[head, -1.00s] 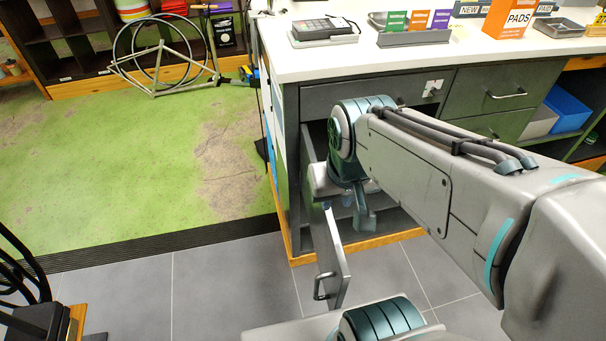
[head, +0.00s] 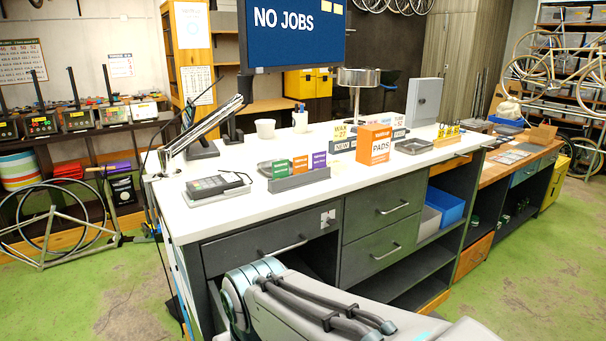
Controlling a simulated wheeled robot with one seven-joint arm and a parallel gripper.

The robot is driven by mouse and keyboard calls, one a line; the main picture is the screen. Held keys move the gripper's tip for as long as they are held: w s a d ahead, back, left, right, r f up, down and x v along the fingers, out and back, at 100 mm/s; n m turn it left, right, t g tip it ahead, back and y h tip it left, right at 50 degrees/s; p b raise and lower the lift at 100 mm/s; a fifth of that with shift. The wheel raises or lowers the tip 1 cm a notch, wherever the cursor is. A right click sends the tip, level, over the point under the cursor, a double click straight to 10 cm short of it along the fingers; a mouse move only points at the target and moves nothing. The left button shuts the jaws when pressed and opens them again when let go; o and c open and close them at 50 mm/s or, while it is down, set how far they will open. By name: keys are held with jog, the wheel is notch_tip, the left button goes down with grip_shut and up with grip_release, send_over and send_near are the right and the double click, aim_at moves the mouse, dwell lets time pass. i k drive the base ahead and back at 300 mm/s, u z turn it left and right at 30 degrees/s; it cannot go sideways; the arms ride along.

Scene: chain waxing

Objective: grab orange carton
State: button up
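The orange carton (head: 374,145), with a white label reading PADS, stands upright on the white counter (head: 240,207) in the head view. It is right of the small upright cards and near the counter's front side. My arm rises from the bottom of the view in front of the counter's drawers, well below and left of the carton. My gripper is hidden below the picture's edge, so nothing shows of its fingers.
A card reader (head: 216,186) and a card holder (head: 299,178) with green, orange and purple cards stand left of the carton. A grey tray (head: 412,146) is right of it.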

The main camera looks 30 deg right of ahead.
aim_at(373, 140)
jog(key=z, duration=0.5)
jog(key=k, duration=0.55)
jog(key=z, duration=1.5)
jog(key=i, duration=1.1)
jog(key=z, duration=0.2)
